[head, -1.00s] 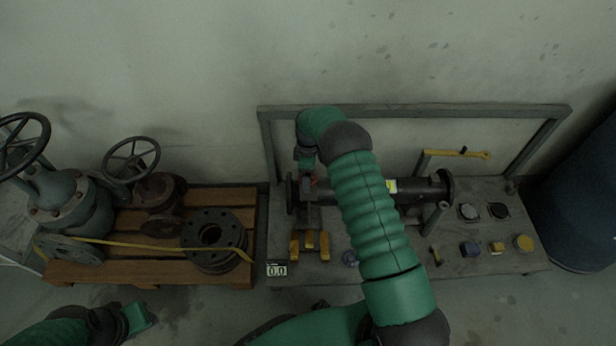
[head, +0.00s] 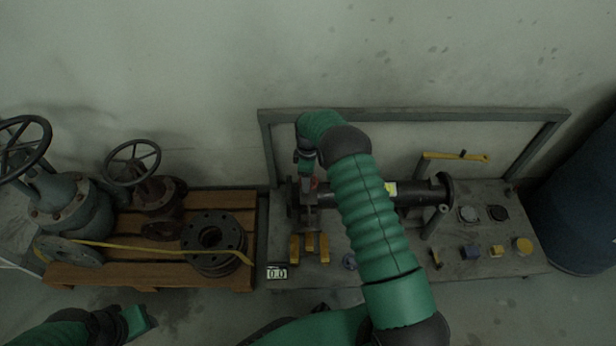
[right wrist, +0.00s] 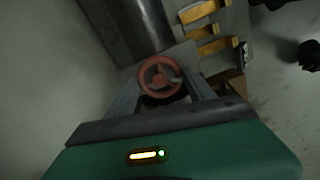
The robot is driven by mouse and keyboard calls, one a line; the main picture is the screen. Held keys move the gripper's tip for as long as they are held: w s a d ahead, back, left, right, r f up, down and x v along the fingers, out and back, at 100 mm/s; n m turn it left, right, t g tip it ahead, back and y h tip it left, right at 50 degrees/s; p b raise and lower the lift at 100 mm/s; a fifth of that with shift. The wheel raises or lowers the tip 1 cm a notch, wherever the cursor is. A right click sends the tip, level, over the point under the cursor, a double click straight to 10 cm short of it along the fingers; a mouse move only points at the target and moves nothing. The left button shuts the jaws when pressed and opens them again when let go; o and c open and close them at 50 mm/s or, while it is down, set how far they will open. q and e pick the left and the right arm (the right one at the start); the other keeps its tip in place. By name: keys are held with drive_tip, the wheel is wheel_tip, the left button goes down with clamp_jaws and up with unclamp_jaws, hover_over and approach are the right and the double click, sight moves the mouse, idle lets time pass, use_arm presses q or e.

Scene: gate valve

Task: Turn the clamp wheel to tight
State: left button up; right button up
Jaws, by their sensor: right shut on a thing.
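The small red clamp wheel (right wrist: 160,76) shows in the right wrist view, with a round rim and spokes, between the fingers of my right gripper (right wrist: 163,84). The gripper is shut on the wheel. In the head view only a bit of red of the wheel (head: 314,183) shows at the left end of the dark pipe (head: 415,191), and my right gripper (head: 308,180) comes down on it from above. My left gripper (head: 138,320) is at the lower left, away from the bench; its fingers are too unclear to judge.
The grey bench (head: 480,266) has a raised frame (head: 420,112) behind the pipe. Yellow blocks (head: 310,247) and a small display (head: 277,272) reading 0.0 are at its front left. A pallet (head: 150,272) with valves stands left; a dark blue barrel (head: 580,215) stands right.

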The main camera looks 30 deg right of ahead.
drive_tip(key=m+p, duration=0.2)
drive_tip(key=m, duration=0.1)
drive_tip(key=shift+r, duration=0.15)
drive_tip(key=m+p, duration=0.1)
drive_tip(key=m, duration=0.3)
drive_tip(key=shift+d+m, duration=0.1)
drive_tip(key=shift+m, duration=0.3)
drive_tip(key=m+p, duration=0.1)
drive_tip(key=m, duration=0.4)
drive_tip(key=shift+w, duration=0.1)
drive_tip(key=m, duration=0.6)
drive_tip(key=shift+m, duration=0.3)
drive_tip(key=o, duration=1.4)
drive_tip(key=shift+c, duration=0.2)
